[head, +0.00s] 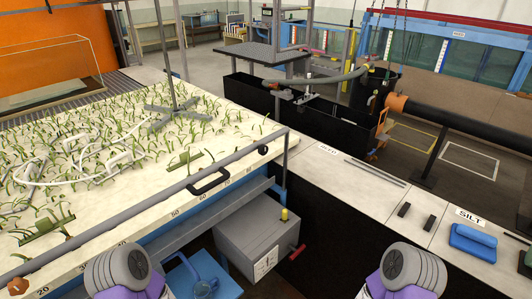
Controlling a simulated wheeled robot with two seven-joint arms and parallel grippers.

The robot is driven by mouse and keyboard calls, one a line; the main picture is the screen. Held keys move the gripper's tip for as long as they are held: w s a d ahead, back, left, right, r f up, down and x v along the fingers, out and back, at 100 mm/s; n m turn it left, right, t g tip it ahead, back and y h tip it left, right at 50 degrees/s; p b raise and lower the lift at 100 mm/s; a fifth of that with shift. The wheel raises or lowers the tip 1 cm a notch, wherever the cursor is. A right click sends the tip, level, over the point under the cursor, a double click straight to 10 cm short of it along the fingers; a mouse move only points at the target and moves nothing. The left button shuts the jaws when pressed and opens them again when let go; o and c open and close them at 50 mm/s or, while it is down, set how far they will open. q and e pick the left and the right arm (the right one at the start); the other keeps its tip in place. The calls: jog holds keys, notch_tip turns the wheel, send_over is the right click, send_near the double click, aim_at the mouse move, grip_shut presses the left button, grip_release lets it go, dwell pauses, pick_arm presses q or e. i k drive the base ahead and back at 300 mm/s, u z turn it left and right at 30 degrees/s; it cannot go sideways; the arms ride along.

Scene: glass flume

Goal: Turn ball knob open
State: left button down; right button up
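A small dark round knob (263,150) sits at the right end of the grey rail along the sand bed's front edge. It is the most ball-like knob in the head view, but I cannot tell for sure that it is the ball knob. A grey box (260,240) below has a yellow-topped post (284,215) on its top and a red handle (298,252) at its right side. Grey and purple parts of both my arms show at the bottom edge, apart from all of these. Neither gripper's fingers show.
The white sand bed (110,238) with green plants fills the left. The pale counter (335,185) at right holds dark blocks and blue items (472,242) by a SILT label.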

aim_at(263, 151)
jog(key=k, duration=0.5)
jog(key=z, duration=1)
jog(key=i, duration=0.8)
jog(key=u, duration=1.85)
